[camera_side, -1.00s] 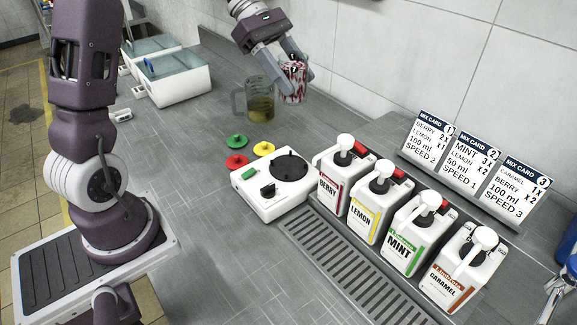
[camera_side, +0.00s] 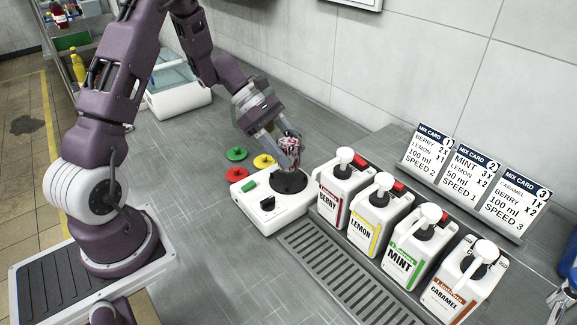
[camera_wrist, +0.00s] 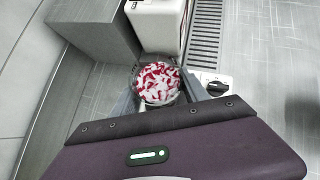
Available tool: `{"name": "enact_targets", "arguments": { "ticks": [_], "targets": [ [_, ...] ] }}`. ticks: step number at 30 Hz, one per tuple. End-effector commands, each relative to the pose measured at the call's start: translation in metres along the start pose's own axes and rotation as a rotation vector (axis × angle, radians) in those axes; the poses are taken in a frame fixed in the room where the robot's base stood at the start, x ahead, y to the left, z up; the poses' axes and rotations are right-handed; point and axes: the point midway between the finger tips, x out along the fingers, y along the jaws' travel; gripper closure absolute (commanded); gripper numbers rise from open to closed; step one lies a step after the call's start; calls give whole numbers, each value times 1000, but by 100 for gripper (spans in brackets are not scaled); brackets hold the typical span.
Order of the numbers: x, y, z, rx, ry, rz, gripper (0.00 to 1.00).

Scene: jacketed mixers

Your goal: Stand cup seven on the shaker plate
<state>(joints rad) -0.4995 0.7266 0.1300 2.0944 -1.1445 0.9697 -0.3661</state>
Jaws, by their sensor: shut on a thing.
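A clear cup (camera_side: 290,148) filled with red and white pieces is held upright, or nearly so, between the fingers of my gripper (camera_side: 284,157). No number is readable on it. The shaker (camera_side: 266,212) is a white box with a black round plate (camera_side: 289,184), a dark knob and a green button. The cup is right over the back part of the plate; I cannot tell whether its base touches. In the wrist view the cup (camera_wrist: 157,82) shows from above between my fingers, hiding the plate below.
BERRY (camera_side: 340,193), LEMON (camera_side: 374,213), MINT (camera_side: 409,245) and CARAMEL (camera_side: 461,279) pump bottles stand just right of the shaker. The front counter is clear.

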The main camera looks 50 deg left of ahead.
Motion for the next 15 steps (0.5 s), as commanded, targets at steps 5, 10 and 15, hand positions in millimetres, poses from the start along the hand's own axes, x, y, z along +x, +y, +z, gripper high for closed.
{"name": "enact_targets", "arguments": {
  "ticks": [5, 10, 15],
  "targets": [
    [24, 0, -24, -2, -1, -2, 100],
    [28, 0, -28, 1, -1, 1, 100],
    [29, 0, -29, 1, -1, 1, 100]
  ]
}}
